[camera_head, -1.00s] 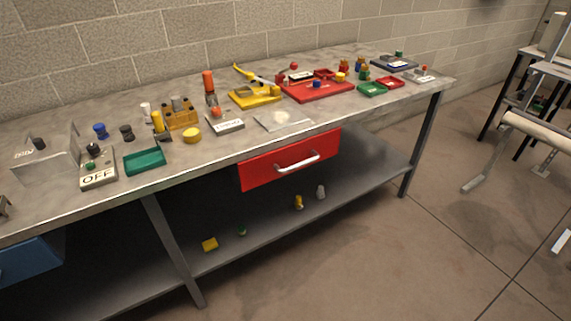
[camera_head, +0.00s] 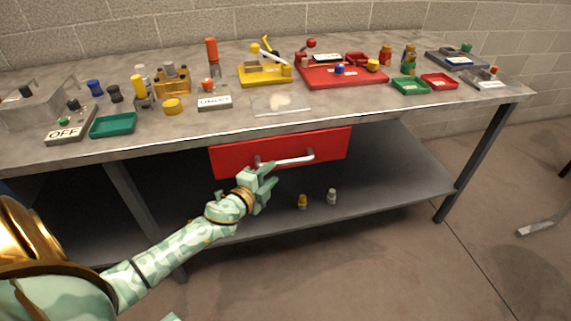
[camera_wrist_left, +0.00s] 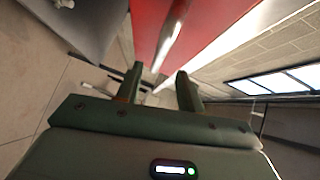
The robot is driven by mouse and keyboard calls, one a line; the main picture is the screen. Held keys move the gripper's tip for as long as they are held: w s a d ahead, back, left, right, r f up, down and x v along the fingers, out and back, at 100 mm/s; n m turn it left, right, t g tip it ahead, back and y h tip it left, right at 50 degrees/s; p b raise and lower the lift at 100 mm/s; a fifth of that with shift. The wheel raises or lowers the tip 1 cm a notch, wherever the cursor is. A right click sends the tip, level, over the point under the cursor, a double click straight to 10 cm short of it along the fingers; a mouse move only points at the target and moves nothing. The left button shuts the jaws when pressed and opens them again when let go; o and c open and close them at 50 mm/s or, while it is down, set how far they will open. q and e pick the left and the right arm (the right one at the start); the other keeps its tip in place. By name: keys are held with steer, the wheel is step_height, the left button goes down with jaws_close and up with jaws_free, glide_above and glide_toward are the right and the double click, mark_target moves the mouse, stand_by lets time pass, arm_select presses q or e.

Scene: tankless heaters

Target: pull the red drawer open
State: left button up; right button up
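The red drawer (camera_head: 330,144) hangs under the workbench top, and its front looks flush with the bench edge. Its silver bar handle (camera_head: 290,161) runs across the front; the left end is close to my gripper. My left gripper (camera_head: 268,172) is at the left part of the handle. In the left wrist view its two fingers (camera_wrist_left: 158,88) are apart, with the handle (camera_wrist_left: 175,35) ahead of and between them; I cannot tell whether they touch it. The red drawer front (camera_wrist_left: 150,25) fills the top there. My right gripper is not in view.
The workbench top (camera_head: 350,112) carries a red tray (camera_head: 345,80), a yellow fixture (camera_head: 264,75), a teal tray (camera_head: 114,124) and other small parts. A lower shelf (camera_head: 400,182) holds small bottles (camera_head: 332,196). The floor in front is free.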

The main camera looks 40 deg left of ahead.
mark_target(283, 162)
arm_select(q)
steer(key=w, duration=0.3)
steer(key=w+f+b, duration=0.1)
steer(key=w, duration=0.2)
steer(key=shift+w+a+f+b, duration=0.2)
steer(key=shift+w+b, duration=0.1)
steer(key=shift+w, duration=0.6)
steer(key=shift+r, duration=0.1)
jaws_close()
